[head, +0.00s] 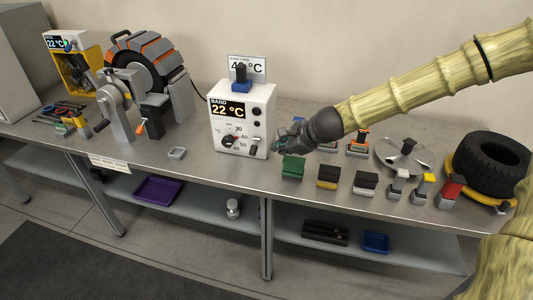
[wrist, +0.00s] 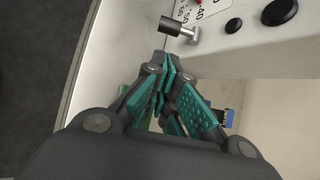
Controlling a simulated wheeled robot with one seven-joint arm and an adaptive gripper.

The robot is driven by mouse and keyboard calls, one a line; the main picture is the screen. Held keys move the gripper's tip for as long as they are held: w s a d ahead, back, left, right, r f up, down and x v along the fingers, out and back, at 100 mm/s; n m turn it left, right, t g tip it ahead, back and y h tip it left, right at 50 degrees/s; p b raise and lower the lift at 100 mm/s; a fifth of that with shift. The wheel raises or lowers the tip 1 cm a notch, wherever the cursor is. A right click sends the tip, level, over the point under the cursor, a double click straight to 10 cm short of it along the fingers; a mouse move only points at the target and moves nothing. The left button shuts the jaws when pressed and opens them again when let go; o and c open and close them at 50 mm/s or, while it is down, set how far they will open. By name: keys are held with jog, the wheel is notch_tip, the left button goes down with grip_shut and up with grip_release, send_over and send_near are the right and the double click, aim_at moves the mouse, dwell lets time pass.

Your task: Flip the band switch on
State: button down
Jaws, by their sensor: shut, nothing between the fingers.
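The band control box (head: 243,118) is a white upright unit on the bench, with a lit display reading "BAND 22 °C" and a dial numbered 30, 40, 50. In the wrist view, a lever with a black tip and metal stem (wrist: 178,27), which looks like the switch, sticks out of its panel (wrist: 245,50) near the dial marks. I cannot tell whether it is on or off. My gripper (head: 287,139) is shut and empty, just right of the box. In the wrist view its teal fingers (wrist: 167,68) meet just below the lever, apparently apart from it.
Black round buttons (wrist: 233,25) sit on the panel beside the lever. A green block (head: 292,168) stands below my gripper, with several other blocks to the right. A tyre (head: 492,163) is at the far right.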

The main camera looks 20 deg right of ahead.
aim_at(254, 149)
jog(key=shift+x, duration=5.05)
jog(key=shift+s, duration=0.1)
jog(key=shift+r+p, duration=0.15)
jog(key=shift+p, duration=0.45)
